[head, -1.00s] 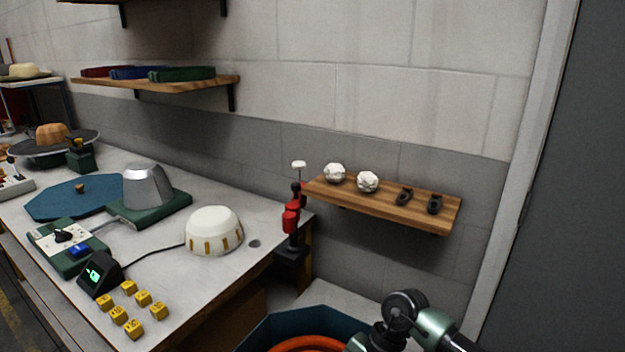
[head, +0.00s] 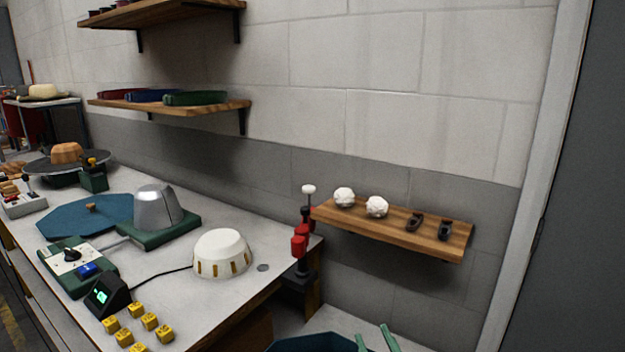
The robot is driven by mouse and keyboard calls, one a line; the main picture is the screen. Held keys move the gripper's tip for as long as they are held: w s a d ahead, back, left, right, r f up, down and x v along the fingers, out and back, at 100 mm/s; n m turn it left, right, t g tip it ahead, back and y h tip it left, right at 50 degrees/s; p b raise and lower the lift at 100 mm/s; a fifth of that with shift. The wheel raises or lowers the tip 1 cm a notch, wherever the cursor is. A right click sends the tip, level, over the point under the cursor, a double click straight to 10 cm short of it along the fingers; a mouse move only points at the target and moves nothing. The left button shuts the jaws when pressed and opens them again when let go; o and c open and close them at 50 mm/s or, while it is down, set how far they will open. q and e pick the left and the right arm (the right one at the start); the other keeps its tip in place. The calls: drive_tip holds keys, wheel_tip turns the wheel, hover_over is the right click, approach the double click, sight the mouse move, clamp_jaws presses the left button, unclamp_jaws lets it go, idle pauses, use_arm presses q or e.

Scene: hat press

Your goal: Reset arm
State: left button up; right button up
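My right gripper (head: 376,341) shows only as two green fingertips at the bottom edge, right of centre. The fingertips stand apart with nothing seen between them, and the rest of the arm is below the picture. The gripper is in front of the small wooden wall shelf and next to a blue bin (head: 312,343), whose rim shows at the bottom edge. My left gripper is not in view.
The workbench (head: 215,305) holds a metal hat block (head: 157,208), a white domed piece (head: 222,253), a control box (head: 75,267) and several yellow cubes (head: 150,321). A red tool (head: 300,241) stands at its right corner. The wall shelf (head: 385,227) holds two white lumps.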

drive_tip(key=s+d+f+m+g+h, duration=0.2)
drive_tip(key=s+d+f+g, duration=0.3)
drive_tip(key=s+f, duration=0.3)
drive_tip(key=s+d+f+m+g+h, duration=0.2)
drive_tip(key=s+d+f+g, duration=0.25)
drive_tip(key=s+f, duration=0.35)
drive_tip(key=s+f+g, duration=0.4)
drive_tip(key=s+g, duration=0.1)
drive_tip(key=s, duration=0.6)
drive_tip(key=s+f+g, duration=0.2)
drive_tip(key=s+f, duration=0.1)
drive_tip(key=f, duration=2.4)
drive_tip(key=s+d+f+p, duration=0.1)
drive_tip(key=s+d+f, duration=0.1)
drive_tip(key=s+f, duration=1.2)
drive_tip(key=shift+s+d+n+g+p, duration=0.25)
drive_tip(key=shift+s+n+g, duration=0.2)
drive_tip(key=shift+s, duration=0.6)
